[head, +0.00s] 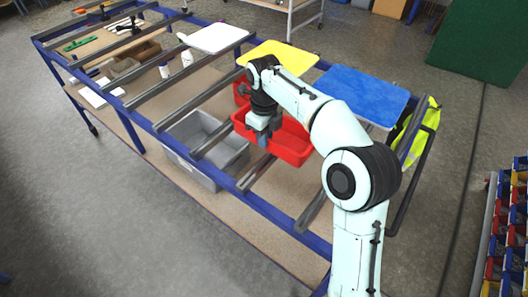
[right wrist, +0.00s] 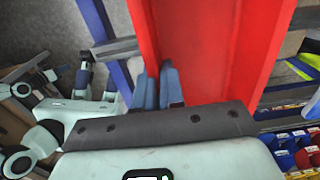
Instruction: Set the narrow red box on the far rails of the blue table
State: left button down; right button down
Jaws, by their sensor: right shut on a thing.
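My right gripper (head: 262,137) is shut on the near wall of a red box (head: 292,147), over the right half of the blue table (head: 172,140). In the right wrist view, its fingers (right wrist: 158,88) pinch the wall of the red box (right wrist: 178,40). Whether the box touches the rails beneath it cannot be told. Another red piece (head: 240,92) shows behind my arm, partly hidden. Dark rails (head: 180,100) cross the table frame. At the left of the right wrist view, my left gripper (right wrist: 97,82) appears small, with its fingers apart and nothing visible between them.
A grey crate (head: 205,172) is on the lower shelf, below the rails. White (head: 214,38), yellow (head: 280,57) and blue (head: 362,93) panels lie along the far side. A hi-vis vest (head: 424,130) hangs at the right end. Bins (head: 500,240) stand at far right.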

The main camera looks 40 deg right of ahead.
pick_arm(q)
jog(key=shift+s+f+b, duration=0.3)
jog(key=shift+f+b, duration=0.1)
jog(key=shift+f, duration=0.2)
pick_arm(e)
jog(key=shift+f, duration=2.6)
jog(key=shift+w, duration=0.1)
jog(key=shift+f, duration=0.2)
jog(key=c, duration=1.2)
grip_release()
jog(key=shift+c, duration=0.2)
